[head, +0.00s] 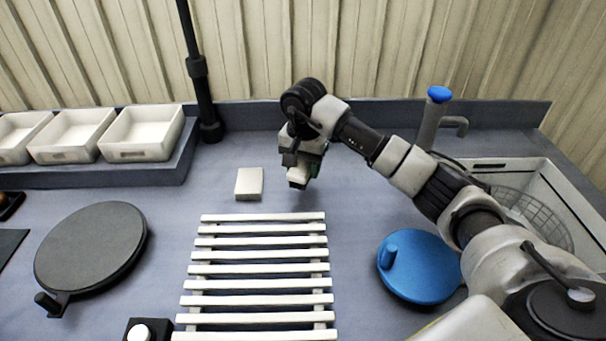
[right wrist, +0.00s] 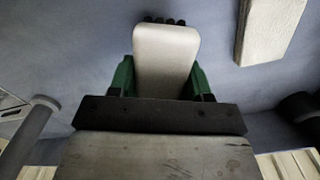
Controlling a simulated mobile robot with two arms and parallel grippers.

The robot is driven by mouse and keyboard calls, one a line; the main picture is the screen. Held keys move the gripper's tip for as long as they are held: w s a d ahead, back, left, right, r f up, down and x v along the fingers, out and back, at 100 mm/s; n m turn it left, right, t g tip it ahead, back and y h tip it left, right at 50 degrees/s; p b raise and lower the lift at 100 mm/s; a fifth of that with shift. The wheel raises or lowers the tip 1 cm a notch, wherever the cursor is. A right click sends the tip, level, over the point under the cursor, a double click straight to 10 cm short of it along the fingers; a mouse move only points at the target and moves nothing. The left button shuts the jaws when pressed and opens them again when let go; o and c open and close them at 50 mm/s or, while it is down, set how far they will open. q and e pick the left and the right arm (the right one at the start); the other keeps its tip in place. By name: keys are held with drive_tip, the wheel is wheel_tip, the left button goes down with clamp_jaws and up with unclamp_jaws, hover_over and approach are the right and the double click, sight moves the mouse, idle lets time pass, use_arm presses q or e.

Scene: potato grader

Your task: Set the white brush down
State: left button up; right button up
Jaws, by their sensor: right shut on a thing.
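My right gripper (head: 299,178) hangs over the bench behind the slatted rack, pointing down. In the right wrist view, its green fingers (right wrist: 163,80) are shut on the white brush (right wrist: 165,55). The brush has a smooth white body with dark bristle tips at its far end. In the head view the brush is mostly hidden by the gripper. It seems held above the grey bench (head: 220,190), but the exact gap cannot be told. My left gripper is not in view.
A pale block (head: 249,182) lies left of the gripper and shows in the wrist view (right wrist: 270,25). A white slatted rack (head: 262,242) is in front. A blue disc (head: 425,270), sink basket (head: 535,212) and tap (head: 430,118) are right; white trays (head: 140,133) and a black disc (head: 90,245) left.

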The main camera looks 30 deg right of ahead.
drive_tip(key=shift+w+d+f, duration=0.1)
drive_tip(key=shift+w+f, duration=0.05)
drive_tip(key=shift+w, duration=0.1)
drive_tip(key=shift+f, duration=0.25)
wheel_tip(320, 180, down, 3)
drive_tip(key=shift+r+p, duration=0.2)
drive_tip(key=shift+p, duration=0.3)
drive_tip(key=shift+f, duration=0.35)
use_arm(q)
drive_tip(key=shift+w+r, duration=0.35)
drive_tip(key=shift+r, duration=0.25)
use_arm(e)
drive_tip(key=shift+f, duration=0.15)
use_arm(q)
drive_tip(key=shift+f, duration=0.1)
use_arm(e)
drive_tip(key=shift+f, duration=0.1)
drive_tip(key=o, duration=0.4)
drive_tip(key=shift+f, duration=0.1)
drive_tip(key=o, duration=0.4)
drive_tip(key=shift+o, duration=0.2)
